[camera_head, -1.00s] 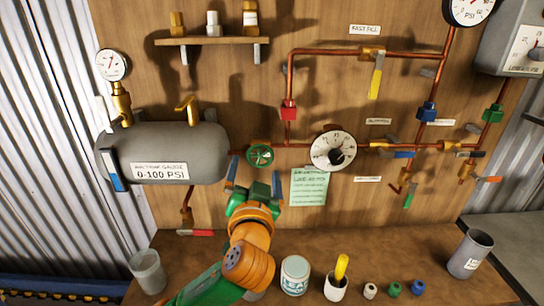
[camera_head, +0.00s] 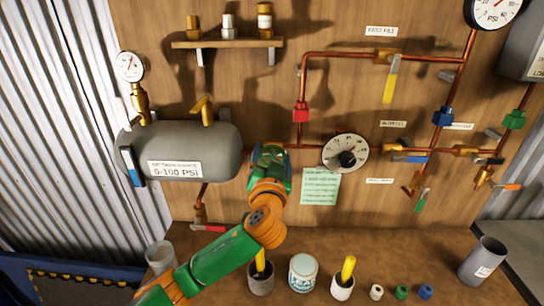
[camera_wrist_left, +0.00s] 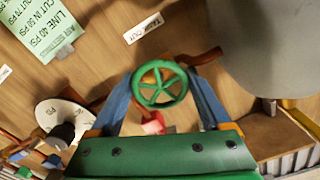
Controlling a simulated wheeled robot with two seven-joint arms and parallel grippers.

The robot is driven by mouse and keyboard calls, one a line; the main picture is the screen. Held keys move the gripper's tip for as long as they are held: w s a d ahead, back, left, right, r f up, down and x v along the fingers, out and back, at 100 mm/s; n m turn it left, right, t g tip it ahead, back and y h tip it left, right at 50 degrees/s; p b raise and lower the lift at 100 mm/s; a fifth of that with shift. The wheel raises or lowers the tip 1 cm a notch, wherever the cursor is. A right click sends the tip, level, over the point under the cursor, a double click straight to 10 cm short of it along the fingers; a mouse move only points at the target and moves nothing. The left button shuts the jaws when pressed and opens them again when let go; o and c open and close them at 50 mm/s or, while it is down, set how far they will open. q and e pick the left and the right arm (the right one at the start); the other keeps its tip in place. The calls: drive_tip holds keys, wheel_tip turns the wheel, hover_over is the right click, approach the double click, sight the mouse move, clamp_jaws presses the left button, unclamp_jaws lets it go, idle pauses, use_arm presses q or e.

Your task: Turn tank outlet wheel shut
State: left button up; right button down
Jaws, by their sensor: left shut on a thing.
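The green tank outlet wheel (camera_wrist_left: 158,86) is a small spoked handwheel on the copper pipe beside the grey tank (camera_head: 200,145). In the left wrist view it sits between the two blue fingers of my left gripper (camera_wrist_left: 162,76), with one finger at each side of its rim. The gripper is shut on the wheel. In the head view my left gripper (camera_head: 270,152) covers the wheel, so its turn there is hidden. A "TANK OUT" label (camera_wrist_left: 143,28) is on the board near the wheel. My right gripper is not in view.
A white dial gauge (camera_head: 345,153) and a green note (camera_head: 319,186) are right of the gripper. A red-handled valve (camera_head: 208,227) hangs below the tank. Cups and a tin (camera_head: 303,273) stand on the bench below the arm.

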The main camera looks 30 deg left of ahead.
use_arm(q)
drive_tip(key=m+p, duration=0.2)
drive_tip(key=m, duration=0.2)
drive_tip(key=shift+r, duration=0.15)
drive_tip(key=shift+m, duration=1.4)
drive_tip(key=o, duration=1.2)
drive_tip(key=shift+d, duration=0.1)
